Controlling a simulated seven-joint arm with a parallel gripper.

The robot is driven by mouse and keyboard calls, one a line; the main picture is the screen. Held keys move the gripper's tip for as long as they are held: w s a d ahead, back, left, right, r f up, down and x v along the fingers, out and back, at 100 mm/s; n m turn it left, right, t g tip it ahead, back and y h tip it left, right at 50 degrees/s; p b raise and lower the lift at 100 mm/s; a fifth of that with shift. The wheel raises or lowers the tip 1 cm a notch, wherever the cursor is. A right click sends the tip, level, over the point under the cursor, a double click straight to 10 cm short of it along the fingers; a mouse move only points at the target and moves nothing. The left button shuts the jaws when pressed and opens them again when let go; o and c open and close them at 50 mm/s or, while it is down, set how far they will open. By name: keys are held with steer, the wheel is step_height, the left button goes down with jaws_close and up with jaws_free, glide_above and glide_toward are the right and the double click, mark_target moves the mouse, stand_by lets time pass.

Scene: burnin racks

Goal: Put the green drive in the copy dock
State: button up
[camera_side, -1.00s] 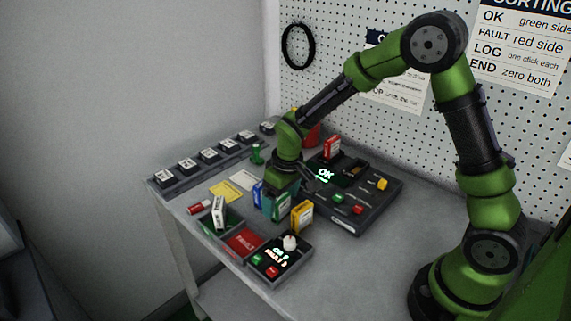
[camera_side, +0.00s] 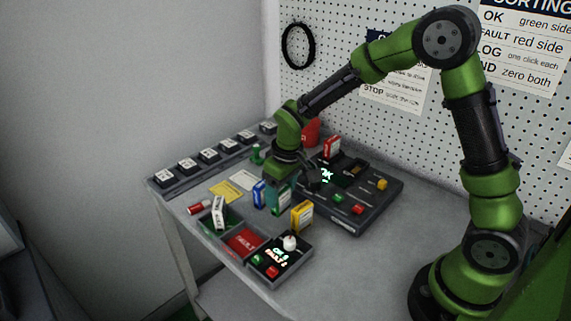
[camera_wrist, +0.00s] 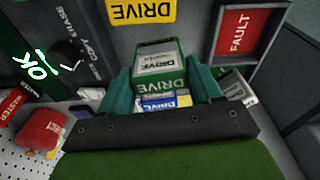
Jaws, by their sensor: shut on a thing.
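The green drive (camera_wrist: 158,62) is between the two teal fingers of my gripper (camera_wrist: 163,88) in the wrist view, its white label and DRIVE lettering showing. In the side view my gripper (camera_side: 280,186) points down over the middle of the table, and the green drive (camera_side: 278,200) shows below it beside the blue drive. My gripper is shut on the green drive; how high it is above the table is hard to tell. The copy dock (camera_side: 345,212) is a dark panel to the right, with lit text, a dark knob and coloured buttons. A red drive (camera_side: 332,147) stands upright at its back.
A blue drive (camera_side: 259,194) and a yellow drive (camera_side: 302,216) stand close on either side. In front are a green tray with a white-labelled drive (camera_side: 219,211), a red fault tray (camera_side: 243,241) and a counter box (camera_side: 290,262). A red container (camera_side: 311,132) stands behind.

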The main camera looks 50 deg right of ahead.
mark_target(284, 186)
steer(key=r, duration=0.4)
steer(key=d+r, duration=0.1)
steer(key=r, duration=0.2)
steer(key=shift+d+r, duration=0.1)
steer(key=s+d+r+m, duration=0.1)
steer(key=s+d, duration=0.2)
steer(key=d, duration=0.9)
steer(key=s+d+r+m, duration=0.1)
steer(key=s+d+m, duration=0.1)
steer(key=d, duration=1)
steer(key=shift+s+d+f+n, duration=0.15)
steer(key=shift+f+n, duration=0.35)
steer(key=shift+f, duration=0.85)
steer(key=shift+s+a+f+n, duration=0.15)
steer(key=shift+f+n, duration=0.35)
steer(key=shift+f, duration=0.8)
steer(key=shift+d+f, duration=0.1)
steer(key=shift+f, duration=1.1)
steer(key=o, duration=1.2)
steer(key=shift+o, duration=0.5)
steer(key=shift+r, duration=0.1)
